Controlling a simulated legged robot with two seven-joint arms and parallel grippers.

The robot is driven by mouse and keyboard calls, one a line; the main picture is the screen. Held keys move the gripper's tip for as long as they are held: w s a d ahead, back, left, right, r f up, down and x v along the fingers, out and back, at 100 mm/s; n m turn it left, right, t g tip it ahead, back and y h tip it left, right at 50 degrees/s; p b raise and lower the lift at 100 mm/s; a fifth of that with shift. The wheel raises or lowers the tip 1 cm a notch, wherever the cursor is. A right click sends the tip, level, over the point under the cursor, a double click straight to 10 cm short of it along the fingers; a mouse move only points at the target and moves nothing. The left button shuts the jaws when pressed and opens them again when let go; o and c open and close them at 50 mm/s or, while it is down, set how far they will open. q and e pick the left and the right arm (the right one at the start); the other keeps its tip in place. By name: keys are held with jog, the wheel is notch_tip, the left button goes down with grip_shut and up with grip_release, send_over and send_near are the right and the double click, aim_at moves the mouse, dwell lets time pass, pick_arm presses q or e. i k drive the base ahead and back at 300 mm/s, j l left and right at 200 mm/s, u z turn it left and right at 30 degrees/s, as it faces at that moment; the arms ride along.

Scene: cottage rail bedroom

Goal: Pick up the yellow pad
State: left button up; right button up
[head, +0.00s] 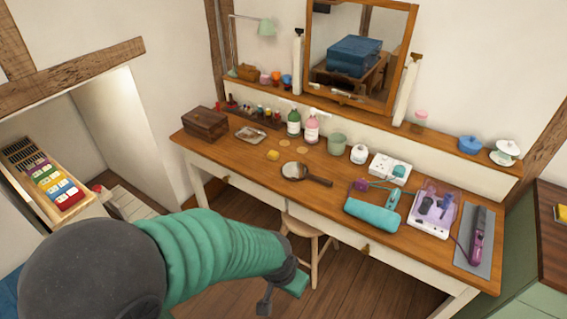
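A small yellow pad (272,155) lies flat on the wooden dressing table (235,163), left of the middle and near the front edge. Two tan round discs lie just behind it, and a round hand mirror lies to its right. My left arm comes in from the lower left, with its gripper (280,293) low in front of the table, below the tabletop and well short of the pad. Its two finger parts stand apart with nothing seen between them. My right gripper is not in view.
A wooden stool (312,240) stands beyond my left gripper. A wooden box (205,123), a clear tray (250,134), bottles (293,122) and a hand mirror (296,172) surround the pad. Another yellow item (562,213) lies at the right edge.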

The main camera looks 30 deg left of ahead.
aim_at(274, 155)
jog(key=i+j, duration=0.2)
jog(key=j, duration=0.2)
jog(key=i+j+z, duration=0.15)
jog(key=j, duration=0.25)
jog(key=i+j, duration=0.2)
jog(key=j, duration=0.2)
jog(key=i+j+z, duration=0.1)
jog(key=j, duration=0.3)
jog(key=i+j+z, duration=0.1)
jog(key=i+j, duration=0.15)
jog(key=j, duration=0.2)
jog(key=i+j, duration=0.15)
jog(key=j, duration=0.3)
jog(key=i+j+z, duration=0.1)
jog(key=j, duration=0.35)
jog(key=i+j+z, duration=0.1)
jog(key=j, duration=0.35)
jog(key=i, duration=0.1)
